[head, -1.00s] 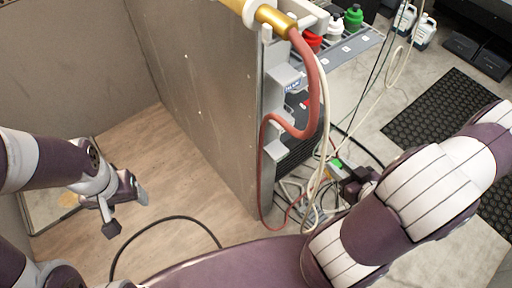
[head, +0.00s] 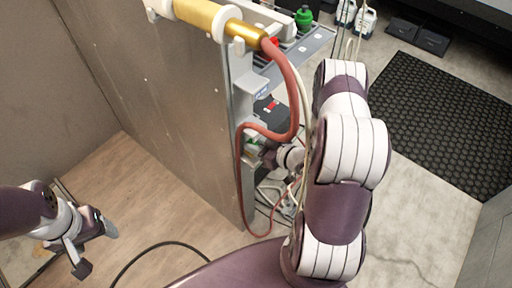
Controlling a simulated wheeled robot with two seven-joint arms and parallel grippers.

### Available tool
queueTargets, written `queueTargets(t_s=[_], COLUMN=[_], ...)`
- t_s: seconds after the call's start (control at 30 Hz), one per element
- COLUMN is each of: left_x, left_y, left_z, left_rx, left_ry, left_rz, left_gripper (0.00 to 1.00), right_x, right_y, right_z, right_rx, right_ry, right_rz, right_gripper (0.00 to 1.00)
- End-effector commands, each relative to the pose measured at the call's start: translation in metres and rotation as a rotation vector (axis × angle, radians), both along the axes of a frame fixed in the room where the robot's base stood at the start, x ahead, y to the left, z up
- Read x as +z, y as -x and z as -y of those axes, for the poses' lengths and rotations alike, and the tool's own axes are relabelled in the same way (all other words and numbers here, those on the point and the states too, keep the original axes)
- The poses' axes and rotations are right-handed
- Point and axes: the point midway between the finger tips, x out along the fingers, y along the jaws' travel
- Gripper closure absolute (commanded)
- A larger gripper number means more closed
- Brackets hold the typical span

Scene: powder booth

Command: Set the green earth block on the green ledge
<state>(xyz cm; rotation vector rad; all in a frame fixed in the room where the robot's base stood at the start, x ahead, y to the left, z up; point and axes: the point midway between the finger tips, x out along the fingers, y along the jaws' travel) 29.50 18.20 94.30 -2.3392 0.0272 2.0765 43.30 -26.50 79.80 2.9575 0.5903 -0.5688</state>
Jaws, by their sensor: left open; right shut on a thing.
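My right gripper (head: 262,153) is beside the edge of the metal panel, partly hidden by the hose and cables. It is shut on a small green block (head: 251,146), of which only a little shows. The block is close to the lower ledges on the panel's edge; whether it touches one cannot be told. I cannot clearly make out which ledge is the green one. My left gripper (head: 97,248) is open and empty above the wooden floor at the left.
A red hose (head: 292,90) and pale cables hang in front of the ledges. The tall metal panel (head: 170,90) stands left of them. A shelf (head: 305,48) holds a green-capped bottle (head: 303,16). A black mat (head: 440,120) lies on the floor at right.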

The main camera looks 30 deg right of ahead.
Motion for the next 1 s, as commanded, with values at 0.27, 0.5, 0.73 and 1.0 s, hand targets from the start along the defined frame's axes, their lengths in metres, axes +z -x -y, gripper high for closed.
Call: queueTargets(t_s=[0.27,0.5,0.73,1.0], left_x=[-0.002,-0.006,-0.005,-0.002], left_y=[0.000,0.000,0.000,0.000], left_z=[0.000,0.000,0.000,0.000], left_rx=[0.000,0.000,0.000,0.000], left_ry=[0.000,0.000,0.000,0.000], left_rz=[0.000,0.000,0.000,0.000], left_gripper=[0.31,0.31,0.31,0.31], right_x=[-0.020,-0.025,-0.024,-0.016], right_y=[0.000,0.001,0.001,0.010], right_z=[0.000,0.000,0.000,0.006], right_rx=[-0.001,0.000,0.000,-0.004], right_ry=[0.001,0.000,0.000,0.000], right_rz=[0.001,0.000,0.000,-0.001], right_gripper=[1.00,0.67,0.45,0.45])
